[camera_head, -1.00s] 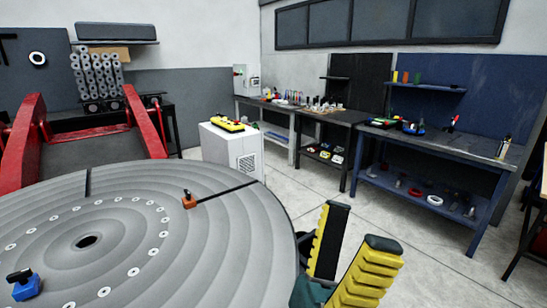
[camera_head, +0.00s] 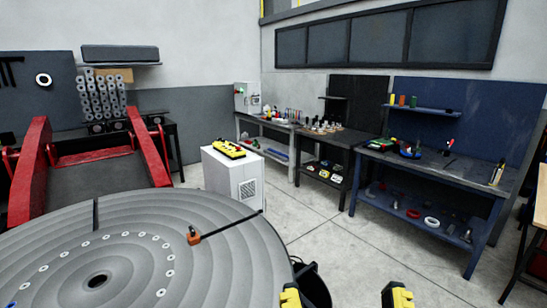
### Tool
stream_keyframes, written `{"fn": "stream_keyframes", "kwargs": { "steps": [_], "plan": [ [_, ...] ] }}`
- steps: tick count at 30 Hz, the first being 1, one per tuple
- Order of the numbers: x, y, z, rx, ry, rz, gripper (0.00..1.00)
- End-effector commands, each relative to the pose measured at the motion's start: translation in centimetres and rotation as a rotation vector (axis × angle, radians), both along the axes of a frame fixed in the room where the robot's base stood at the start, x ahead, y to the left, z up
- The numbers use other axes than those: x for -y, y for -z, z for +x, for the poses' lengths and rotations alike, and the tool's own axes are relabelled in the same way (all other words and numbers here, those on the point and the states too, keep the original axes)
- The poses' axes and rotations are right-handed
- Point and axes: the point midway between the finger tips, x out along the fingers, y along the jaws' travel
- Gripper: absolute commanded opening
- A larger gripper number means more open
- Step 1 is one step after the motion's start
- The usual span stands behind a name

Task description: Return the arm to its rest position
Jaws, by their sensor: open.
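My gripper (camera_head: 344,297) shows at the bottom edge of the head view, right of the round table. Only its two yellow and black fingertips are in view, set wide apart with nothing between them. The rest of the gripper and the arm is out of frame. The grey round positioner table (camera_head: 215,258) fills the lower left, with slots, a ring of holes and a dark centre hole. An orange clamp piece (camera_head: 193,236) sits by a slot near its far right rim.
A white cabinet (camera_head: 222,178) with a yellow item (camera_head: 230,149) on top stands behind the table. A dark bin (camera_head: 313,286) is beside the table's right rim. Workbenches (camera_head: 425,164) line the back wall. Red supports (camera_head: 32,165) stand at left. The floor between is clear.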

Motion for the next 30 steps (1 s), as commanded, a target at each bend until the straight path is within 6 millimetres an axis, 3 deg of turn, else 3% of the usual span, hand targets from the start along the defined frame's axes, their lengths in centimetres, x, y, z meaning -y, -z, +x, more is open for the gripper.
{"fn": "stream_keyframes", "kwargs": {
  "steps": [1,9,13,18,30],
  "plan": [
    [0.0,-4.9,0.0,0.001,0.0,0.001,0.83],
    [0.0,-16.8,0.0,0.001,-0.002,0.006,0.83],
    [0.0,-21.5,0.0,0.0,-0.003,0.007,0.83],
    [0.0,-24.0,0.1,-0.001,-0.003,0.008,0.83],
    [0.0,-23.7,0.0,0.001,-0.004,0.009,0.83]
  ]
}}
